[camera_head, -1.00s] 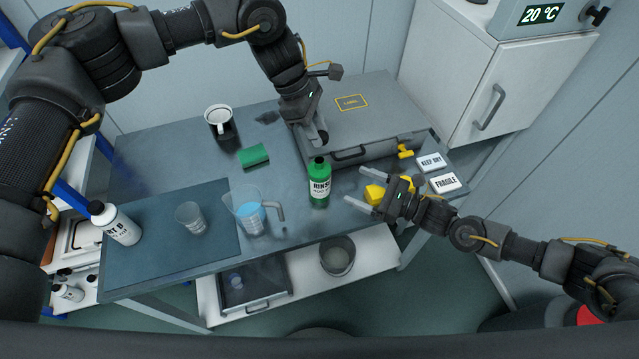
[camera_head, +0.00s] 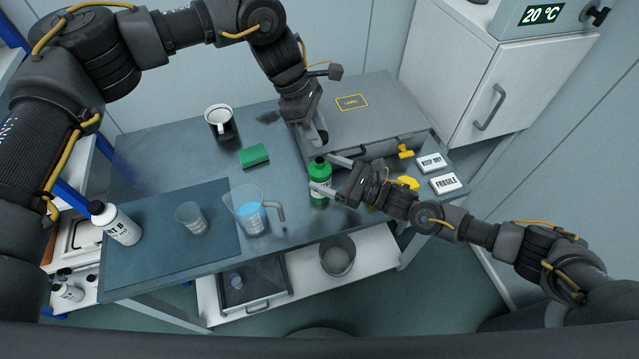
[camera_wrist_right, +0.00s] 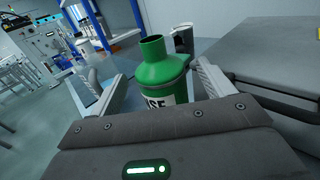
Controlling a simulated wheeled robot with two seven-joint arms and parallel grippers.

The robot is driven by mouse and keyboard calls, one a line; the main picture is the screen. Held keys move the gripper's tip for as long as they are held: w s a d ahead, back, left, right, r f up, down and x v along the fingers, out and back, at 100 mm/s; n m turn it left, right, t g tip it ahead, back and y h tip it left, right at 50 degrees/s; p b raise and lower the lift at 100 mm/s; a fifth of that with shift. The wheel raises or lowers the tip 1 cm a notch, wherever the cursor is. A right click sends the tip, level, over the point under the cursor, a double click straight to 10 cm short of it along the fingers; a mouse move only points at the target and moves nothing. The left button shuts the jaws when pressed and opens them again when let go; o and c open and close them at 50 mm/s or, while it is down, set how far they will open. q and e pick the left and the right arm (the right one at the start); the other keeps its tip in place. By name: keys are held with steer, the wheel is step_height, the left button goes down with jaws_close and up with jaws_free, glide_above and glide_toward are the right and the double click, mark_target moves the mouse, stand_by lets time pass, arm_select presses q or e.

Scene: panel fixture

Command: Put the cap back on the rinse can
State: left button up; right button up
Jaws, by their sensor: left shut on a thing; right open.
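The rinse can (camera_head: 318,184) is a green bottle with a white label, upright on the bench; in the right wrist view (camera_wrist_right: 160,75) its neck is bare, with no cap on it. My right gripper (camera_head: 324,174) is open, its two fingers on either side of the can; I cannot tell whether they touch it. My left gripper (camera_head: 318,137) is above and behind the can, shut on a small dark thing, probably the cap, mostly hidden by the fingers.
A grey case (camera_head: 375,125) lies behind the can. A yellow object (camera_head: 406,183) and label plates (camera_head: 446,183) lie right.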

steer(key=shift+x, duration=1.25)
steer(key=c, duration=1.5)
arm_select(q)
glide_above(324, 168)
steer(key=w+a, duration=0.1)
steer(key=a, duration=0.1)
steer(key=shift+f, duration=2.55)
steer(key=shift+f, duration=0.15)
steer(key=shift+f, duration=0.75)
steer(key=shift+f, duration=0.55)
